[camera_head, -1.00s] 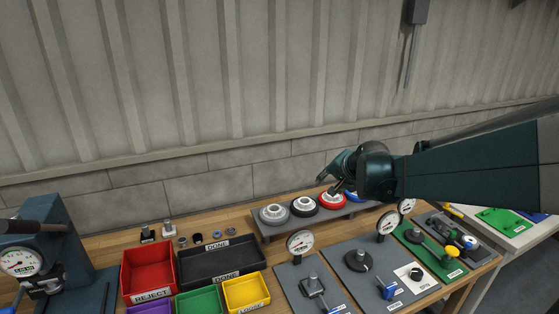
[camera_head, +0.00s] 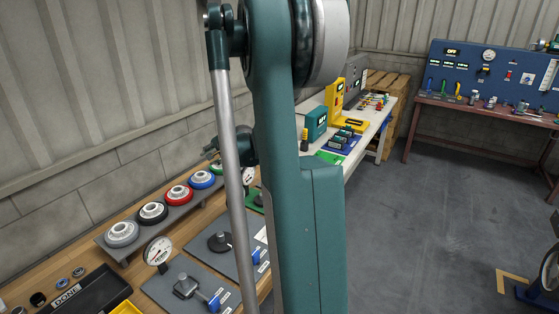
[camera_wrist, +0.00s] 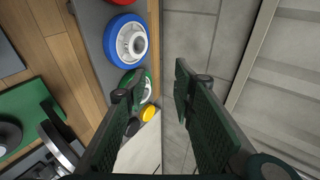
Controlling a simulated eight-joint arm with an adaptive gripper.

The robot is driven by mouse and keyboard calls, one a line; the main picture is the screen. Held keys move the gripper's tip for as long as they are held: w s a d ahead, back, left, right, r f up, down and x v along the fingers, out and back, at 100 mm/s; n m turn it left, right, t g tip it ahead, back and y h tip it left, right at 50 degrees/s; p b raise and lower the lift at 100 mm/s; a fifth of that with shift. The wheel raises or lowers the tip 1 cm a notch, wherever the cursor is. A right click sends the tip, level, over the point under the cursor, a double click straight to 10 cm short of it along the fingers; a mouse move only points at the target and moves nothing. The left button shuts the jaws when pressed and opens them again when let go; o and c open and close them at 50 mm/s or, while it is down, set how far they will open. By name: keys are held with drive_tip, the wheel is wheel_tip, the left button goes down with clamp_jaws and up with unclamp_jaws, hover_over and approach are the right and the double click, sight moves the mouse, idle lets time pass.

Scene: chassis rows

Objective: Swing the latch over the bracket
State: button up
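My gripper (camera_head: 212,148) is seen side-on in the head view, above the back of the bench near the row of wheels. In the wrist view my gripper (camera_wrist: 158,82) has its two dark fingers apart with nothing between them. No latch or bracket can be clearly told in either view. A grey plate with a blue-handled part (camera_head: 213,302) lies at the front of the bench, and another blue-handled part (camera_head: 257,256) sits on the plate to its right. A green plate (camera_wrist: 28,112) with a dark round part shows at the left of the wrist view. My arm hides part of the bench.
Grey, black, red and blue wheels (camera_head: 202,179) stand on a grey rack along the wall; a green one (camera_wrist: 150,92) is partly behind a finger. A dial gauge (camera_head: 158,251) stands in front. A white bench (camera_head: 378,118) lies beyond; the floor (camera_head: 440,210) is open at right.

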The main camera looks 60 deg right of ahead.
drive_tip(key=s+d+f+m+h+p, duration=0.1)
drive_tip(key=d+f+m, duration=0.15)
drive_tip(key=d, duration=0.45)
drive_tip(key=s+d+f+m, duration=0.1)
drive_tip(key=s+d+f, duration=0.15)
drive_tip(key=d, duration=0.45)
drive_tip(key=s+d+f+m+h+p, duration=0.1)
drive_tip(key=d+f+m, duration=0.15)
drive_tip(key=d, duration=0.45)
drive_tip(key=s+d+m+b, duration=0.1)
drive_tip(key=s+m, duration=0.2)
drive_tip(key=s, duration=0.2)
drive_tip(key=s+d+f+m+t+y+b, duration=0.1)
drive_tip(key=s+d+m, duration=0.1)
drive_tip(key=s+m, duration=0.2)
drive_tip(key=s+d+m+t+b, duration=0.1)
drive_tip(key=s+d+m, duration=0.1)
drive_tip(key=s, duration=0.4)
drive_tip(key=shift+s+d+f+m+y, duration=0.1)
drive_tip(key=shift+m+y, duration=0.05)
drive_tip(key=shift+m, duration=0.3)
drive_tip(key=shift+d+f+m+y, duration=0.1)
drive_tip(key=shift+m+y, duration=0.05)
drive_tip(key=shift+m, duration=0.3)
drive_tip(key=shift+s+d+f+m, duration=0.25)
drive_tip(key=shift+s+d+m, duration=0.35)
drive_tip(key=shift+s+d, duration=0.25)
drive_tip(key=shift+s+d+f+m, duration=0.2)
drive_tip(key=shift+s+d+m, duration=0.4)
drive_tip(key=shift+s+d, duration=0.2)
